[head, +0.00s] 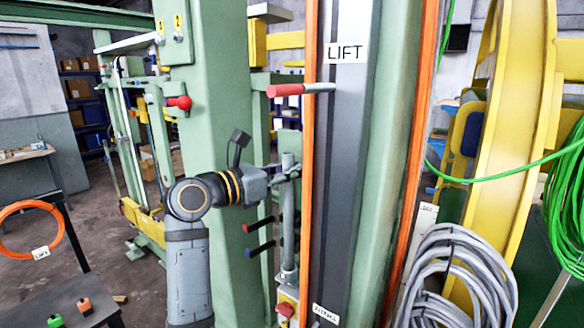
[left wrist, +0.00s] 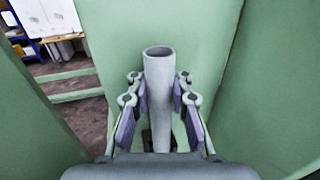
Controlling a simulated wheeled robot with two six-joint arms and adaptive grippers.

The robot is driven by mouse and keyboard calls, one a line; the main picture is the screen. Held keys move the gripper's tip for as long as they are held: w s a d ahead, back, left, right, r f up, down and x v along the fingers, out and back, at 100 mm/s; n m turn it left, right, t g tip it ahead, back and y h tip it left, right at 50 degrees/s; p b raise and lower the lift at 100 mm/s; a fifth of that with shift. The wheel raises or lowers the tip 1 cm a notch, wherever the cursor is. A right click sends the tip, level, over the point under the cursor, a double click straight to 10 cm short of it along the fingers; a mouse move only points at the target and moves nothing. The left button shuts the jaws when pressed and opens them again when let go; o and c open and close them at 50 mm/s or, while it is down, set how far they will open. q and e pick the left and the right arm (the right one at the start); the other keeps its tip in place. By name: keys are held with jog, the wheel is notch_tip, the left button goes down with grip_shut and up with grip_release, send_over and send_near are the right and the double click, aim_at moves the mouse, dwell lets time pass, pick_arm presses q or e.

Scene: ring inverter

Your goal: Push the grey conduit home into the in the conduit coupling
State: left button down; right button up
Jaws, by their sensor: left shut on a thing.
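The grey conduit (head: 287,215) stands upright beside the green post, left of the LIFT panel, in the head view. My left gripper (head: 290,176) is shut around its upper part. In the left wrist view the conduit (left wrist: 158,66) rises between the two fingers of my left gripper (left wrist: 160,98), its open round top end showing. At the conduit's lower end, a slightly wider grey piece (head: 289,276) looks like the conduit coupling; how deep the conduit sits in it is too small to tell. My right gripper is not in view.
The green post (head: 229,265) stands close behind my left arm. The orange-edged LIFT panel (head: 342,180) is just right of the conduit.

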pick_arm(q)
jog(key=shift+f, duration=0.2)
jog(key=c, duration=1.1)
grip_release()
jog(key=shift+v, duration=6.05)
jog(key=shift+s, duration=0.1)
jog(key=shift+f, duration=0.1)
